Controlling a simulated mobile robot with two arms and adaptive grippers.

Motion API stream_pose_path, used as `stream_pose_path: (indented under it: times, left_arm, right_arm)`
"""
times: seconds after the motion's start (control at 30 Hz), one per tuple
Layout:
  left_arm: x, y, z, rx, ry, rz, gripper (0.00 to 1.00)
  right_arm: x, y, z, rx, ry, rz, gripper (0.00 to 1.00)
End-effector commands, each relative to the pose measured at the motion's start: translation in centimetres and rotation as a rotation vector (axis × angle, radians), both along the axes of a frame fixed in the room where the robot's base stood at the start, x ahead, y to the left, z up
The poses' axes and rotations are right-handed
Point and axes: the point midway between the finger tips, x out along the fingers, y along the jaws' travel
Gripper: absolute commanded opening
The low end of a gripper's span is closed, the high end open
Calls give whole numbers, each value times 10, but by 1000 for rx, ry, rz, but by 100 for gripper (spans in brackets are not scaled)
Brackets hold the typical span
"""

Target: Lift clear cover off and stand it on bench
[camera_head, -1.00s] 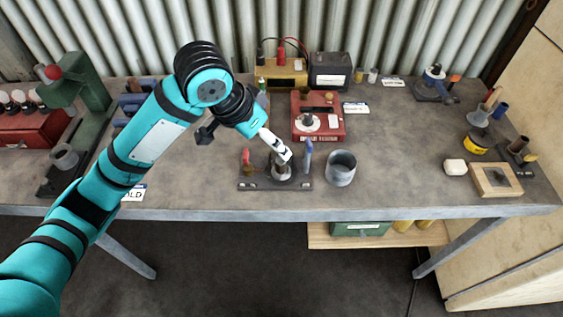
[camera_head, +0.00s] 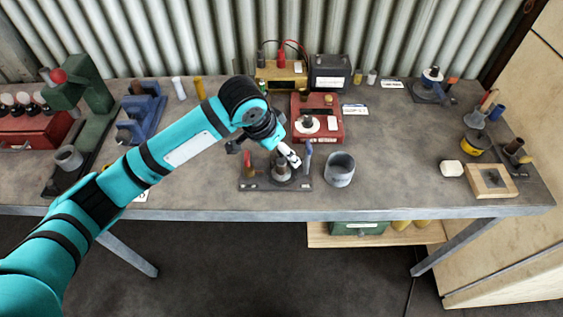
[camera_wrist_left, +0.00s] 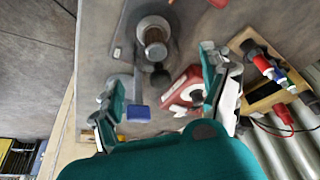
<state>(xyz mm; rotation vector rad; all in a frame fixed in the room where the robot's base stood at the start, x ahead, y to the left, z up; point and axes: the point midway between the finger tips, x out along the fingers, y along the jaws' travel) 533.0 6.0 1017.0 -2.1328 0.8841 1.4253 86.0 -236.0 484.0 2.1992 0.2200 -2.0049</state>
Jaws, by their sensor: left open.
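I cannot make out a plainly clear cover. A grey cylinder (camera_head: 340,169), open at the top, stands on the bench (camera_head: 400,190) just right of a dark fixture (camera_head: 257,184); I cannot tell if it is see-through. The fixture has a metal centre post (camera_head: 281,172) and a red and a blue upright. The post's round top (camera_wrist_left: 153,38) also shows in the left wrist view. My left gripper (camera_head: 292,156) is over the fixture, beside the blue upright, its fingers apart in the left wrist view (camera_wrist_left: 165,95). Nothing shows held. My right gripper is out of view.
A red box (camera_head: 318,133) stands behind the fixture, with a yellow meter (camera_head: 280,74) and a dark box (camera_head: 330,72) at the wall. A wooden block (camera_head: 492,180) sits far right. The bench front right of the cylinder is clear.

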Motion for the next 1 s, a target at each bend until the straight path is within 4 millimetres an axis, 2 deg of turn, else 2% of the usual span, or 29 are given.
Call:
stream_pose_path:
  times: [0.13, 0.27, 0.4, 0.7, 1.0]
  left_arm:
    - [3, -4, -9, 1, 3, 0, 81]
    - [10, -11, -26, 2, 5, 1, 81]
    - [14, -16, -43, 2, 1, -1, 81]
    - [16, -17, -49, 0, 0, -1, 79]
    - [16, -17, -48, 1, -1, -1, 40]
  right_arm:
    - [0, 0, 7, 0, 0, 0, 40]
    - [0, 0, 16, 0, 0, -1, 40]
    - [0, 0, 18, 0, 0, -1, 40]
    - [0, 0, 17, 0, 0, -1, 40]
    - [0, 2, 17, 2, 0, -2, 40]
